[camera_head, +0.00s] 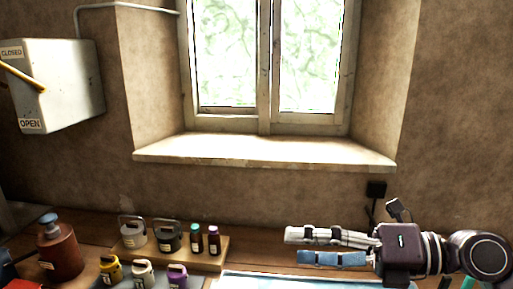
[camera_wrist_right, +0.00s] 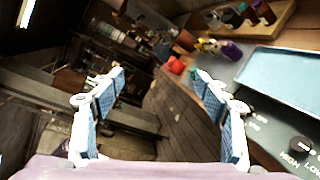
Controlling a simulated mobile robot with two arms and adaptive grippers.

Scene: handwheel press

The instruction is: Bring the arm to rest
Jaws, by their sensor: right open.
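My right gripper (camera_head: 328,248) is at the lower right of the head view, with its arm coming in from the right edge. Its two fingers point left and stand apart with nothing between them. In the right wrist view the open gripper (camera_wrist_right: 160,88) shows blue pads on both fingers, with bench planks and dim floor beyond. It hangs above the back of a light blue tray (camera_head: 270,281), which also shows in the wrist view (camera_wrist_right: 290,80). My left gripper is in neither view.
A wooden rack (camera_head: 215,257) holds several small containers at the lower left. A brown bottle (camera_head: 60,250) stands left of it. A grey box (camera_head: 60,84) marked CLOSED and OPEN, with a yellow lever (camera_head: 22,76), is on the wall. A window sill (camera_head: 265,151) juts out above the bench.

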